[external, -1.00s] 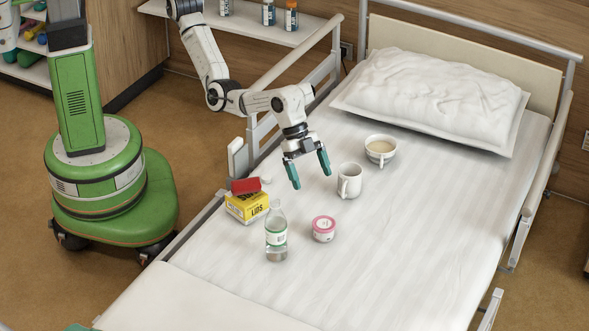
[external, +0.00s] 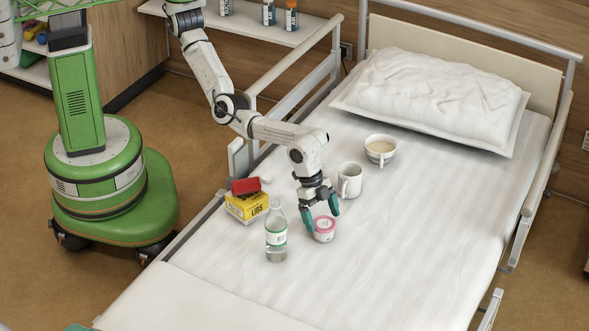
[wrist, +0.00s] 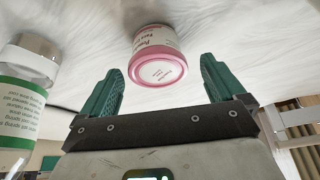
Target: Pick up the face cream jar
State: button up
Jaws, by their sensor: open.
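The face cream jar (external: 324,230) is a small white jar with a pink lid, standing on the bed. It also shows in the wrist view (wrist: 158,55), ahead of the fingertips and roughly centred between them. My gripper (external: 321,217) is open, with teal fingers just above and around the jar's near side in the external view. Its two fingers also show in the wrist view (wrist: 160,80), spread apart with nothing between their pads. Whether a finger touches the jar I cannot tell.
A clear bottle with a green label (external: 276,232) stands close on the left. A yellow box (external: 246,207) with a red item (external: 246,186) is further left. A white mug (external: 350,181) and a bowl (external: 381,150) stand behind. The bed's right side is clear.

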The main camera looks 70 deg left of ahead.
aim_at(323, 222)
jog(key=shift+b+x, duration=1)
jog(key=shift+x, duration=0.8)
jog(key=shift+s+d, duration=0.1)
jog(key=shift+s, duration=0.05)
jog(key=c, duration=1)
jog(key=shift+r, duration=0.1)
